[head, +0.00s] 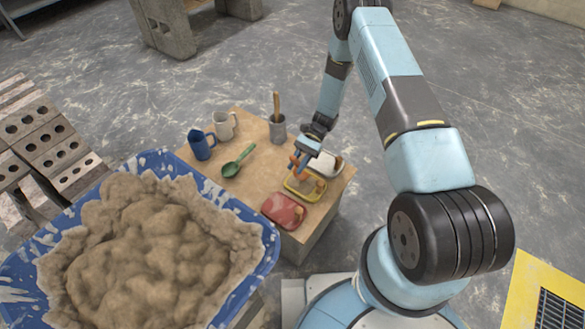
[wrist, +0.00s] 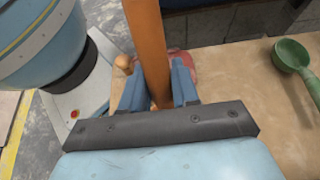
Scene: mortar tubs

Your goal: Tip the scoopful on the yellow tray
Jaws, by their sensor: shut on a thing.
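My gripper (head: 302,160) is above the yellow tray's back left part. In the wrist view my gripper's blue fingers (wrist: 159,92) are shut on an orange handle (wrist: 148,45), which runs out of the top of the picture. A bit of orange (head: 294,160) shows beside the fingers in the head view. The tool's scoop end and any load on it cannot be made out.
A blue tub (head: 262,227) of mortar is at left.

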